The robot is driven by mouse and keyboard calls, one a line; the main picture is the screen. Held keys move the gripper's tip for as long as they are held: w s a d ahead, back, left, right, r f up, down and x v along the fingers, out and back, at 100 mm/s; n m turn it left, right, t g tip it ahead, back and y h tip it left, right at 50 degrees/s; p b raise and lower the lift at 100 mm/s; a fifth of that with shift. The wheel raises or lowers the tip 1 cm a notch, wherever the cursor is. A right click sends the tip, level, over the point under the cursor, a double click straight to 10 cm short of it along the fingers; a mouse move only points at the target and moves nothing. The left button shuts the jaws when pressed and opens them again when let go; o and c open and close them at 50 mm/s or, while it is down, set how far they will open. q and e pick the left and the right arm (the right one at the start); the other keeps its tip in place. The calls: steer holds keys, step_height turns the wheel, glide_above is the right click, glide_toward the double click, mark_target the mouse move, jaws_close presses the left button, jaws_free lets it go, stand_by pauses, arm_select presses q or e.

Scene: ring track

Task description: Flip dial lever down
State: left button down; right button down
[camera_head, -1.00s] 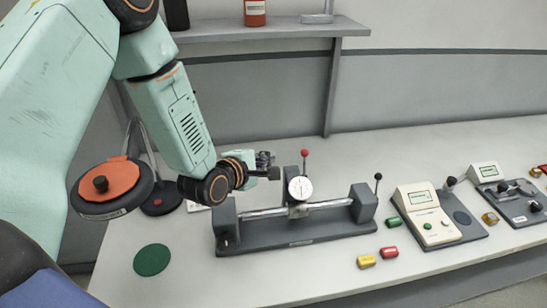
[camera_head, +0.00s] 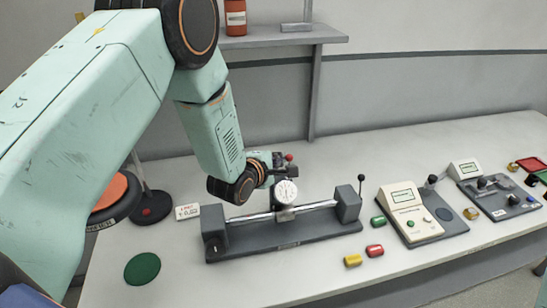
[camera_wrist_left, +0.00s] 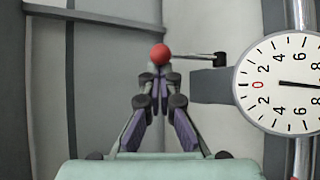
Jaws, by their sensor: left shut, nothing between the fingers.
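The round white dial (camera_head: 286,192) sits on a bar across a dark grey bench fixture. It also shows at the right of the left wrist view (camera_wrist_left: 272,100). Its lever is a thin rod with a red ball (camera_head: 289,157) at its end, standing above the dial. In the left wrist view, the rod runs from a black pivot (camera_wrist_left: 220,59) to the red ball (camera_wrist_left: 160,54). My left gripper (camera_head: 279,161) is shut and empty, with its fingertips (camera_wrist_left: 160,88) right by the ball. I cannot tell whether they touch it. My right gripper is not in view.
The fixture (camera_head: 290,237) has an upright black knob lever (camera_head: 361,182) at its right end. Red, green and yellow blocks (camera_head: 375,250) and a beige meter (camera_head: 410,205) lie to the right. A green disc (camera_head: 142,268) lies at front left. A shelf (camera_head: 290,38) is above.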

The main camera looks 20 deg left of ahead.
arm_select(q)
steer(key=shift+w+a+f, duration=0.3)
steer(key=shift+w, duration=0.05)
steer(key=shift+s+d+r+t+b, duration=0.2)
steer(key=shift+s+d+t+b, duration=0.2)
steer(key=shift+s+d+b, duration=0.15)
steer(key=shift+s+f+m+t+b, duration=0.15)
steer(key=shift+s+m+t+b, duration=0.1)
steer(key=shift+m+t+b, duration=0.4)
steer(key=shift+s+d+t+b, duration=0.15)
steer(key=shift+t+b, duration=0.1)
steer(key=shift+b, duration=0.15)
steer(key=shift+s+d+r, duration=0.25)
steer(key=shift+s+d, duration=0.15)
steer(key=shift+s, duration=0.35)
steer(key=shift+d+f, duration=0.1)
